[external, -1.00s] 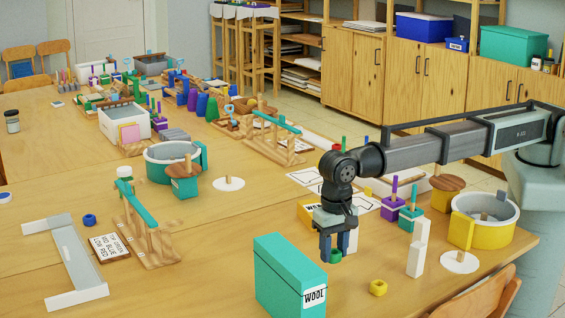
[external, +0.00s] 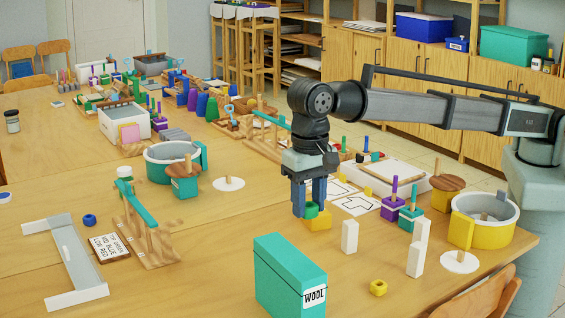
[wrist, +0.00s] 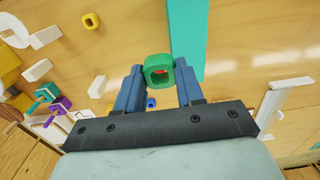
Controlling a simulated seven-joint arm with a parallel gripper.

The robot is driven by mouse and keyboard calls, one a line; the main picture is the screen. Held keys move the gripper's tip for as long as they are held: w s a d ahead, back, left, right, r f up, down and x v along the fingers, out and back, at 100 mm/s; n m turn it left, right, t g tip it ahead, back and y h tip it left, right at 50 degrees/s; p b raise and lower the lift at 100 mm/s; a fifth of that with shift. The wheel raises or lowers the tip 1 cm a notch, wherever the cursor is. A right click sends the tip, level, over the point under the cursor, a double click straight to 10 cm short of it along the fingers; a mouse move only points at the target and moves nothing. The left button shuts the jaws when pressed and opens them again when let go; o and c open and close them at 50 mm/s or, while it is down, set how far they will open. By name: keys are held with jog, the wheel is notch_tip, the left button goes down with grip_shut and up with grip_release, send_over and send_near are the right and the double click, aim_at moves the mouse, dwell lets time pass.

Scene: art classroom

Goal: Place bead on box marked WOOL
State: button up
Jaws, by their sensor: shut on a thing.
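A green bead (external: 311,210) with a square hole is held between the blue fingers of my gripper (external: 312,200). The bead also shows between the fingertips in the wrist view (wrist: 158,71). The teal box marked WOOL (external: 283,272) stands upright near the front of the table, and its flat top shows in the wrist view (wrist: 186,35). In the external view my gripper and bead are above and behind the box, apart from it. A yellow block (external: 319,221) is partly hidden behind the bead.
White upright blocks (external: 349,236) stand right of my gripper. A yellow bead (external: 378,288) lies right of the WOOL box. A wooden balance stand (external: 150,235) and grey tray (external: 78,262) are on the left. Table between them and the box is clear.

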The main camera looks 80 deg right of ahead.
jog(key=w+a+r, duration=0.3)
jog(key=w+a, duration=0.1)
send_over(289, 255)
notch_tip(289, 255, down, 6)
jog(key=shift+r, duration=0.25)
jog(key=shift+f, duration=2.2)
jog(key=shift+f, duration=0.1)
jog(key=o, duration=1)
notch_tip(289, 255, up, 12)
jog(key=shift+r, duration=0.15)
